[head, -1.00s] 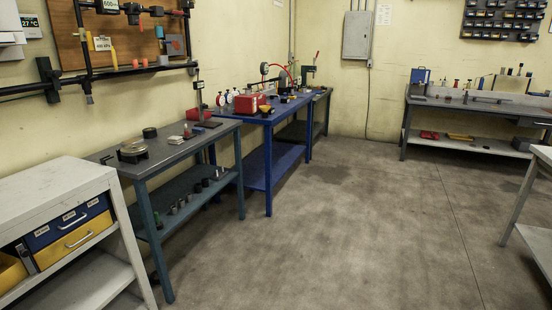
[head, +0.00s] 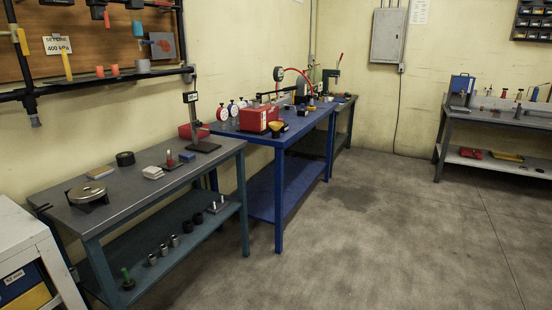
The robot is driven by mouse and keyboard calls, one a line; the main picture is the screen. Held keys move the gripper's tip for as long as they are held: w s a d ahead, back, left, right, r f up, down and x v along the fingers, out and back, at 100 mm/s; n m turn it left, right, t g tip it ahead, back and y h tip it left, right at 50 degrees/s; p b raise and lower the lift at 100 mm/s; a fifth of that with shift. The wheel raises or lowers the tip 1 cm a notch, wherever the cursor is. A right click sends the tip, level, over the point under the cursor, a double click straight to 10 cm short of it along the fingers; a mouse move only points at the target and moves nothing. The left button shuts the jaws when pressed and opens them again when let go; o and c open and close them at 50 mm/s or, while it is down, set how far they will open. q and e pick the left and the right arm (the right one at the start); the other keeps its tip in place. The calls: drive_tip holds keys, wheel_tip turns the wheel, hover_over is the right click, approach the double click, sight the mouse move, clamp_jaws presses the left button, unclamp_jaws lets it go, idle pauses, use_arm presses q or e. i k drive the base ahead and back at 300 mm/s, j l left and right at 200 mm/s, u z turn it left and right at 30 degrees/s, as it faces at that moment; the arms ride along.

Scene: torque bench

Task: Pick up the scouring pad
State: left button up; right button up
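I cannot identify the scouring pad with certainty. A small flat tan and blue block (head: 100,172) lies on the grey bench (head: 120,208) at the left, behind a round metal piece (head: 87,194). A small whitish stack (head: 152,172) lies to its right on the same bench. Either is too small to tell clearly. Neither of my grippers is in view.
A black ring (head: 125,158) and a stand with a dark base (head: 204,147) are also on the bench. Several small cylinders stand on its lower shelf. A blue bench (head: 275,192) stands beyond it. A pale cabinet (head: 22,238) is at near left. The floor (head: 370,240) at right is clear.

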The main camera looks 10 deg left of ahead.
sight(186, 157)
drive_tip(key=i, duration=1.5)
drive_tip(key=i+u, duration=0.25)
drive_tip(key=i, duration=0.15)
drive_tip(key=i+l+u, duration=0.25)
drive_tip(key=i, duration=0.15)
drive_tip(key=i+l+u, duration=0.25)
drive_tip(key=i, duration=0.15)
drive_tip(key=j, duration=0.1)
